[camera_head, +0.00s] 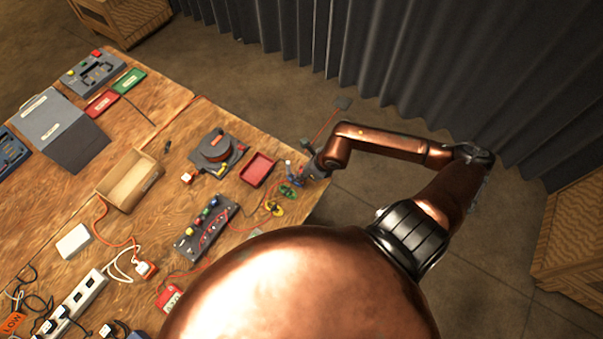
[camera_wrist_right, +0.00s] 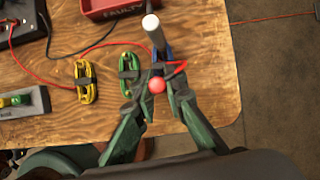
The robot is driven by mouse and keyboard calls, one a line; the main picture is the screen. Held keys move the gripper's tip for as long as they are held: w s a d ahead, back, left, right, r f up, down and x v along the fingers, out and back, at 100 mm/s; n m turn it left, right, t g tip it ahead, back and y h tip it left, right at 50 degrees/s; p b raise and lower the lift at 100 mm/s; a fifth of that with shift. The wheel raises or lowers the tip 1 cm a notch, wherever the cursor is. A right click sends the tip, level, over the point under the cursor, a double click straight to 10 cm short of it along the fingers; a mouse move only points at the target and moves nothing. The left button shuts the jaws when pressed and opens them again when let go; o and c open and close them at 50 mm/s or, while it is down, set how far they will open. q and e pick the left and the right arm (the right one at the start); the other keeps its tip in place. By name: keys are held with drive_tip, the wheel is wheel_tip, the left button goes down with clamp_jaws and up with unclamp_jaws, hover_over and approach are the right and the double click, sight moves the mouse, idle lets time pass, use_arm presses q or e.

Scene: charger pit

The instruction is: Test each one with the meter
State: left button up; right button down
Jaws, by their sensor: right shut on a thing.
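My right gripper (camera_head: 304,177) is at the table's right end, and it also shows in the right wrist view (camera_wrist_right: 157,98). It is shut on a small blue-and-red thing (camera_wrist_right: 167,56), mostly hidden by the fingers. A pale-tipped rod (camera_wrist_right: 152,24) and a red ball (camera_wrist_right: 157,86) show at the fingertips; what they belong to is unclear. A green bound lead (camera_head: 288,192) and a yellow one (camera_head: 275,208) lie beside the gripper. My left gripper is out of view.
A red tray marked FAULTY (camera_wrist_right: 112,11) lies just beyond the leads. An orange cable reel (camera_head: 215,147), an open cardboard box (camera_head: 112,188) and a power strip (camera_head: 80,302) occupy the table. Red (camera_head: 101,103) and green (camera_head: 129,80) trays lie farther back.

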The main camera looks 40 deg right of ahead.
idle(0.3)
drive_tip(key=c, duration=1.9)
unclamp_jaws()
drive_tip(key=o, duration=0.3)
drive_tip(key=shift+r+p, duration=2.5)
drive_tip(key=shift+r, duration=1.2)
